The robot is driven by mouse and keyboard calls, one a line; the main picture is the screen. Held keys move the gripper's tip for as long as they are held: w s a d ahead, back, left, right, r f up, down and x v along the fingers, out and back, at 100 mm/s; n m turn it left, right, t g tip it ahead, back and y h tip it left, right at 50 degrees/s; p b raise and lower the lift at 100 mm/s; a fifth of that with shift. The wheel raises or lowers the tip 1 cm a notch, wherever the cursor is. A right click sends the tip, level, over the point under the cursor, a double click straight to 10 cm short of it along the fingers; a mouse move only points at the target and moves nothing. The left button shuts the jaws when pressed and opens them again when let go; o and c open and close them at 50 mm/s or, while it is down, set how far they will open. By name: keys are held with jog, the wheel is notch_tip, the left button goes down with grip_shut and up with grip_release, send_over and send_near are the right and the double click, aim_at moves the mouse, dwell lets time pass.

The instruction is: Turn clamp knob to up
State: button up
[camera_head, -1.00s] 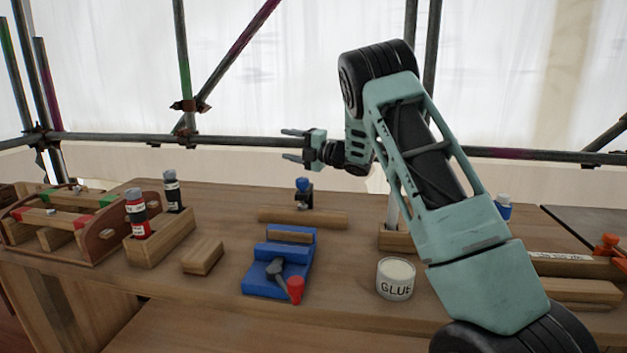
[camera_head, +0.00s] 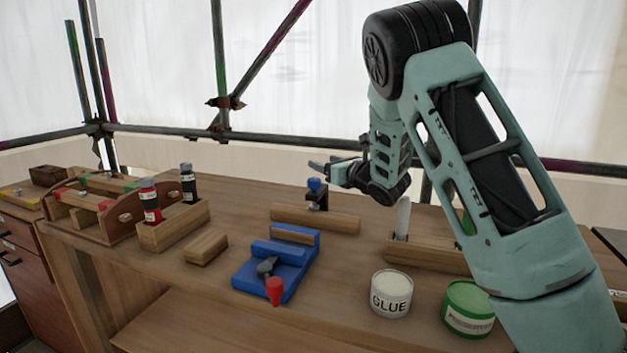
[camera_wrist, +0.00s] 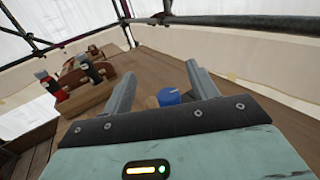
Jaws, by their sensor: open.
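A small black clamp (camera_head: 317,201) with a blue knob (camera_head: 315,185) on top stands at the wooden bar near the back of the bench. In the wrist view the blue knob (camera_wrist: 168,97) shows low beside the right finger, partly hidden by the gripper body. My gripper (camera_head: 322,167) is open and empty, above and close to the blue knob; I see no contact. In the wrist view its two fingers (camera_wrist: 163,82) are spread. A blue vise (camera_head: 262,277) with a dark lever and red knob (camera_head: 274,291) lies in front of the bar.
A glue jar (camera_head: 390,294) and a green tin (camera_head: 467,308) stand at the front right. A wooden holder (camera_head: 172,232) with red and black bottles is at the left, near a small wood block (camera_head: 206,248). Scaffold pipes (camera_head: 300,142) run behind the bench.

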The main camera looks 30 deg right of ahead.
send_near(310, 178)
jog(key=w, duration=0.1)
jog(key=w+f, duration=0.1)
jog(key=w, duration=0.1)
jog(key=shift+d, duration=0.15)
jog(key=w, duration=0.4)
jog(key=w+p, duration=0.1)
jog(key=w, duration=0.1)
jog(key=shift+w+a+r, duration=0.1)
jog(key=shift+a+r, duration=0.2)
jog(key=shift+a, duration=0.1)
jog(key=shift+w+a, duration=0.1)
jog(key=shift+w, duration=0.6)
jog(key=c, duration=1)
